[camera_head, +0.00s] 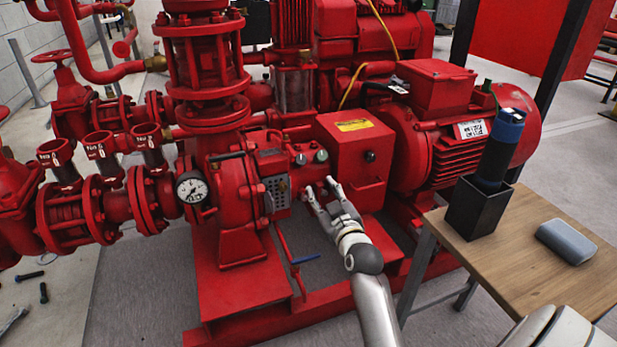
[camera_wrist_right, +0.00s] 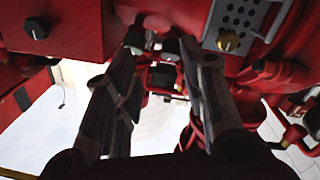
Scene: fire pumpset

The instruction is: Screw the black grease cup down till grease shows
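My right gripper (camera_head: 322,187) reaches in from below, its two fingers spread beside the red pump housing. In the wrist view the right gripper (camera_wrist_right: 158,48) has its fingers apart, with a dark round piece (camera_wrist_right: 163,78) visible in the gap; I cannot tell if they touch it. I cannot tell for certain which is the black grease cup. No grease can be made out. My left gripper is out of view.
A perforated grey plate (camera_head: 277,190) is left of the gripper, a pressure gauge (camera_head: 192,188) further left. A blue-handled lever (camera_head: 304,260) juts out below. A wooden table (camera_head: 516,258) at right carries a black holder (camera_head: 476,212) with a blue-banded cylinder, and a grey case (camera_head: 566,241).

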